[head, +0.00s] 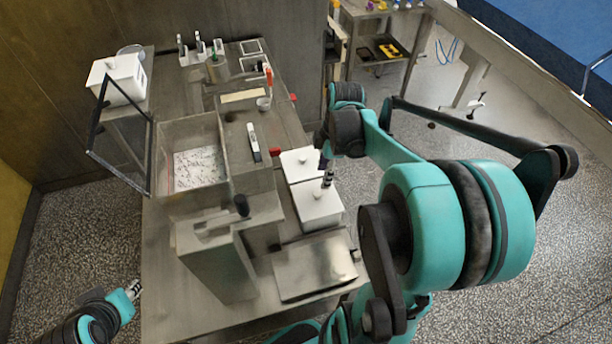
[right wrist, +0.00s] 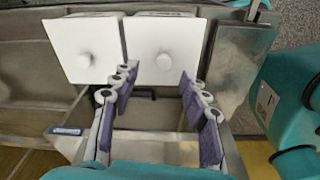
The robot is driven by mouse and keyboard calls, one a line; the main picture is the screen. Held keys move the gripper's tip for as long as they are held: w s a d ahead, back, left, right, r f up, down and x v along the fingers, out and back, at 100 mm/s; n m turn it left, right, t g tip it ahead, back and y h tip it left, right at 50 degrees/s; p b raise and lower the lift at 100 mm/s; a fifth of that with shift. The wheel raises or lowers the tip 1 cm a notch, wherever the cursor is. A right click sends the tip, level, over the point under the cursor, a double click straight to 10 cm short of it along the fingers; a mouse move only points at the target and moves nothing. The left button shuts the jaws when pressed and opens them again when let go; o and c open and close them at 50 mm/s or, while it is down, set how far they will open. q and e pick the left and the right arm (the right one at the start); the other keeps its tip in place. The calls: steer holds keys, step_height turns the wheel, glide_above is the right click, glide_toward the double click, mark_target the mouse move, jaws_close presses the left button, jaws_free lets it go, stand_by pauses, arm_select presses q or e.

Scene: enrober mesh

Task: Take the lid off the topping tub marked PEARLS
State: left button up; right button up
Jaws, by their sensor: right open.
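Two white lidded tubs stand side by side at the right edge of the steel table, the far tub (head: 299,161) and the near tub (head: 315,210). In the right wrist view the far tub's lid (right wrist: 84,42) is on the left and the near tub's lid (right wrist: 166,42) on the right, each with a round knob. No PEARLS marking is readable. My right gripper (head: 327,176) is over the tubs; in the right wrist view (right wrist: 157,78) it is open and empty, its fingertips near the right lid's front edge. My left gripper (head: 134,290) is at lower left, too small to judge.
A steel plate (head: 315,270) lies in front of the near tub. A steel bin (head: 195,190) with speckled contents and a tall steel box (head: 215,262) stand left of the tubs. Another white lidded container (head: 120,78) is at the back left. A marker-like stick (head: 254,142) lies behind.

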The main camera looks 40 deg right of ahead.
mark_target(317, 193)
steer(key=f, duration=0.2)
steer(key=a+f+b, duration=0.1)
steer(key=f, duration=0.1)
steer(key=a+f+b, duration=0.1)
steer(key=f, duration=0.1)
steer(key=shift+f, duration=0.35)
steer(key=shift+w+f, duration=0.1)
steer(key=shift+f, duration=0.3)
jaws_close()
